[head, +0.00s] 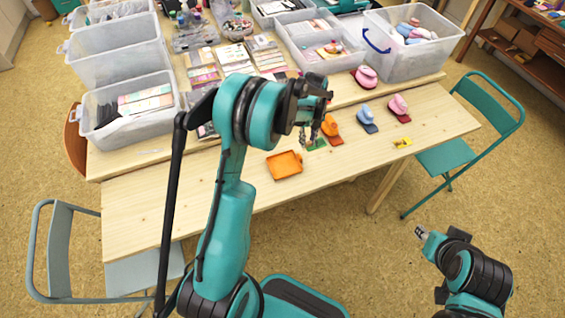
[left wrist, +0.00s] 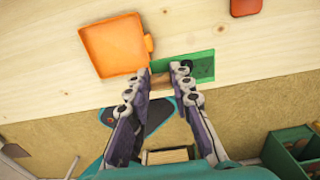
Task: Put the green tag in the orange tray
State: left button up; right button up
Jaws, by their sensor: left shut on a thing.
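The green tag (head: 319,144) is flat and lies at or just above the wooden table, right of the orange tray; it also shows in the left wrist view (left wrist: 200,67). The orange tray (head: 285,165) is shallow and square, with a small tab on its right side; in the left wrist view it (left wrist: 112,46) looks empty. My left gripper (head: 310,138) is shut on the green tag, its fingertips (left wrist: 162,78) at the tag's left end with a brown piece between them. My right gripper (head: 421,233) is off the table at lower right, too small to judge.
Orange (head: 331,126), blue (head: 367,118) and pink (head: 399,106) punches stand right of the tag. A small yellow item (head: 402,142) lies near the front edge. Clear bins (head: 408,50) and stationery fill the back. The table left of the tray is clear.

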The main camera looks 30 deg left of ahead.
pick_arm(q)
jog(key=b, duration=0.3)
send_over(277, 167)
notch_tip(277, 167, down, 7)
jog(key=shift+w+d+r, duration=0.1)
jog(key=shift+r, duration=0.05)
notch_tip(277, 167, down, 4)
jog(key=shift+f+b, duration=0.15)
jog(key=shift+b, duration=1)
jog(key=shift+f, duration=0.1)
jog(key=o, duration=0.7)
jog(key=shift+o, duration=0.2)
